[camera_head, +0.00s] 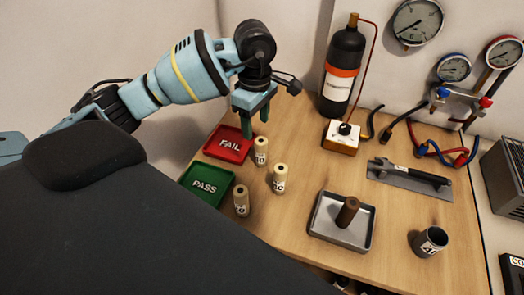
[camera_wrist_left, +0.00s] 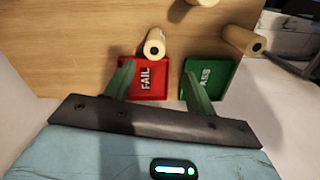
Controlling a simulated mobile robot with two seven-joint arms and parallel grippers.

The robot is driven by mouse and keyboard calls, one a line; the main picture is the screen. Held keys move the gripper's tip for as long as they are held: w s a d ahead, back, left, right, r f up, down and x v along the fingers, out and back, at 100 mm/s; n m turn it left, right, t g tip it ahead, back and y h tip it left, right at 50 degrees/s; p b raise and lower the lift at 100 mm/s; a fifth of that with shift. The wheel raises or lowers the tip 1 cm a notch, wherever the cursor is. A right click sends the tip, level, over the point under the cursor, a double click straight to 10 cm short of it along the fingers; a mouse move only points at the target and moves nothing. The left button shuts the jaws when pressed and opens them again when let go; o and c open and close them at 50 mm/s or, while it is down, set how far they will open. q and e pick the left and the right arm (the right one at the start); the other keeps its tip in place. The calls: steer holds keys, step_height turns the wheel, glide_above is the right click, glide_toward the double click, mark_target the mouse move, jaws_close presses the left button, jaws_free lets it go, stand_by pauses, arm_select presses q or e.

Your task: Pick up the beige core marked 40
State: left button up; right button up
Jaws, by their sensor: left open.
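Three beige cores stand on the wooden table: one (camera_head: 261,150) beside the red FAIL tray (camera_head: 221,153), one (camera_head: 279,178) to its lower right, one (camera_head: 241,200) beside the green PASS tray (camera_head: 188,180). Their printed numbers are too small to read surely. My left gripper (camera_head: 254,119) is open and empty, pointing down above the FAIL tray's back edge. In the left wrist view, the core by the FAIL tray (camera_wrist_left: 155,44) appears just beyond the gap between the open fingers (camera_wrist_left: 159,66), another (camera_wrist_left: 243,40) at right, and part of a third at the top. My right gripper is out of view.
A grey tray (camera_head: 318,227) holding a brown cylinder (camera_head: 347,212), a dark cup (camera_head: 429,242) and a grey plate with a black handle (camera_head: 410,177) lie to the right. A black bottle (camera_head: 342,72) and a small dial box (camera_head: 341,137) stand behind. Table between is clear.

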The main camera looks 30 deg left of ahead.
mark_target(261, 140)
arm_select(q)
steer(key=shift+w+f, duration=0.15)
steer(key=shift+f, duration=0.55)
steer(key=shift+d+f, duration=0.15)
steer(key=shift+f, duration=0.2)
steer(key=f, duration=0.3)
steer(key=shift+w+d+f, duration=0.15)
steer(key=shift+w+f, duration=0.05)
steer(key=shift+w, duration=0.2)
steer(key=shift+f, duration=0.4)
jaws_close()
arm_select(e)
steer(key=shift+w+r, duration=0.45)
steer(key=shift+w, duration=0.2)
arm_select(q)
steer(key=shift+r, duration=0.15)
